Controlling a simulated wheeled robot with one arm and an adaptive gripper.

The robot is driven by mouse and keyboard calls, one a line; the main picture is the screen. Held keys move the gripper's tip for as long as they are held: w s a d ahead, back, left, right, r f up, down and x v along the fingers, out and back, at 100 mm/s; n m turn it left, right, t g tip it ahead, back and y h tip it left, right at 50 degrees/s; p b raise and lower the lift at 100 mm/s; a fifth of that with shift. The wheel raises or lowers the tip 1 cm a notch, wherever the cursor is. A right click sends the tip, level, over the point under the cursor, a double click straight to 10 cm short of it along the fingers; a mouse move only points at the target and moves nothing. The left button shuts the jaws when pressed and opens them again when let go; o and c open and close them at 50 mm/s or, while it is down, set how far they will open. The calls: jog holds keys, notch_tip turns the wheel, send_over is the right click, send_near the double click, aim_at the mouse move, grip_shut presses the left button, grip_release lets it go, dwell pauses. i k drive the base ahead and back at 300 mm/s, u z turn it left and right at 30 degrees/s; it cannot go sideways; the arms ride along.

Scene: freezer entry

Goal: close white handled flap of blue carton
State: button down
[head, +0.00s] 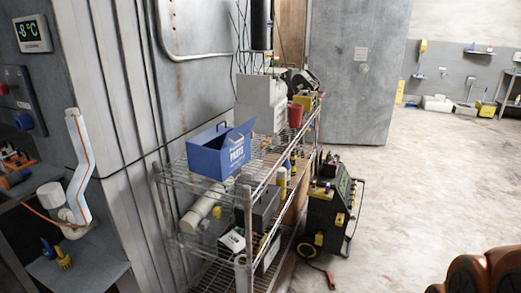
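A blue carton (207,160) with white lettering stands on the upper wire shelf, left of the middle of the head view. Its top looks at least partly open. A blue flap (241,131) rises at its right side. A small pale shape (222,126) near the back rim may be the white handle, but it is too small to be sure. My gripper is not in view.
The wire rack (180,182) holds a grey-white box (260,90) behind the carton and a red cup (295,115). A black and yellow machine (328,210) stands on the floor right of the rack. Brown rounded shapes (480,274) fill the lower right corner. Floor (400,190) to the right is clear.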

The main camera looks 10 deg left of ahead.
aim_at(234, 137)
jog(key=u, duration=0.7)
jog(key=i, duration=0.65)
jog(key=u, duration=0.8)
jog(key=i, duration=0.4)
jog(key=u, duration=0.05)
